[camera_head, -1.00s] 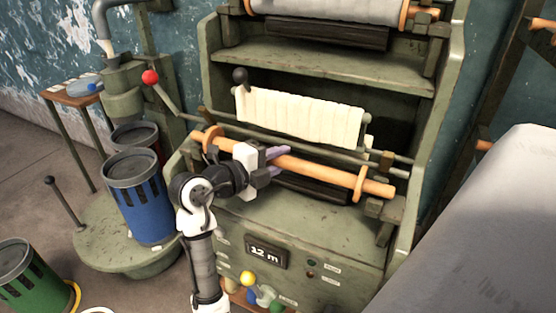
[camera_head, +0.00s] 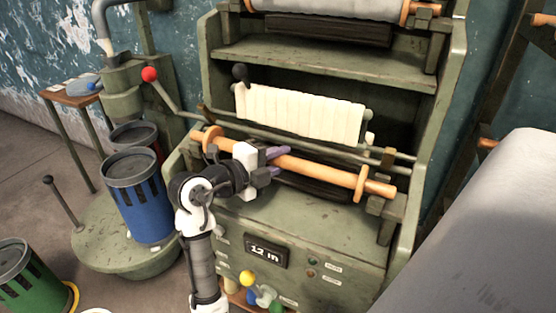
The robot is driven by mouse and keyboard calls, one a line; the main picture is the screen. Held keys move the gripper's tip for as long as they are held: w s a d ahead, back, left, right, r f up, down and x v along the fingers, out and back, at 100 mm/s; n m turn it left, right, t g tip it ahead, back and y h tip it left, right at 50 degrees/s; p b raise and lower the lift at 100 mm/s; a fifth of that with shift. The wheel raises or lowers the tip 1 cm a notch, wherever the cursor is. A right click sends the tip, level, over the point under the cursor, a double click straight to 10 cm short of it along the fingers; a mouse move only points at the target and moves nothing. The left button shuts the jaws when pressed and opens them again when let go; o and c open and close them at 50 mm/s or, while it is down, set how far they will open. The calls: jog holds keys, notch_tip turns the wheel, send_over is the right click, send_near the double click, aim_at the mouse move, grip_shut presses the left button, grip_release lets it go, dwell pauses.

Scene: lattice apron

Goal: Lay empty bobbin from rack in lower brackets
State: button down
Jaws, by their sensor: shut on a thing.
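The empty bobbin (camera_head: 318,172) is a bare orange wooden rod with a round flange near each end. It lies across the front of the green machine (camera_head: 310,225), at the lower brackets. The right lower bracket (camera_head: 383,207) is under the bobbin's right end; the left end is by the machine's left side, where the seat is hard to make out. My gripper (camera_head: 272,162) is shut on the bobbin left of its middle. Whether the bobbin rests fully in the brackets cannot be told. Part of the rack (camera_head: 497,110) shows at the right edge, with orange rod ends on it.
A white fluted roller (camera_head: 300,115) and metal rails lie just behind the bobbin. A full grey roll (camera_head: 330,10) sits in the upper brackets. A red-knobbed lever (camera_head: 149,74) stands at left, near the blue can (camera_head: 140,195). A large grey roll (camera_head: 480,240) fills the lower right.

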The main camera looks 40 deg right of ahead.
jog(key=shift+f+b, duration=0.1)
jog(key=shift+b, duration=0.25)
jog(key=c, duration=1.1)
grip_release()
jog(key=shift+o, duration=0.2)
jog(key=shift+a, duration=0.1)
jog(key=a+r+b, duration=0.2)
jog(key=a, duration=1.1)
jog(key=shift+a, duration=0.25)
jog(key=shift+r, duration=0.15)
